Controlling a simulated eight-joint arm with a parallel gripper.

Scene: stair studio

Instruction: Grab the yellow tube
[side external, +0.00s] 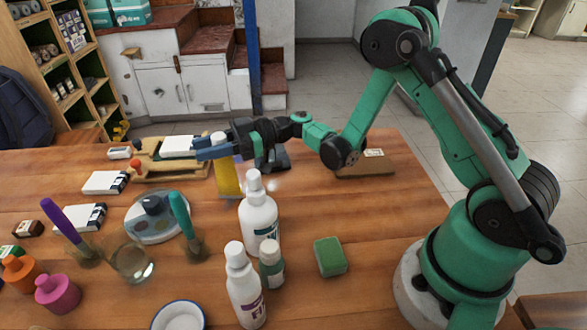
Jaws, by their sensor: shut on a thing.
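The yellow tube (228,180) stands upright on the wooden table, near its middle, behind the white bottles. Its white top shows above the fingers. My gripper (214,148) reaches in from the right, level, with its dark blue fingers at the upper part of the tube. The fingers are shut on the tube. Part of the tube's upper body is hidden by the fingers. Whether its base touches the table is hard to tell.
White bottles (259,217) (245,285) and a small green-labelled bottle (271,262) stand in front. A green sponge (330,256) lies to the right. A round palette (157,222), brushes and a glass (132,262) are at left. The table's right part is mostly clear.

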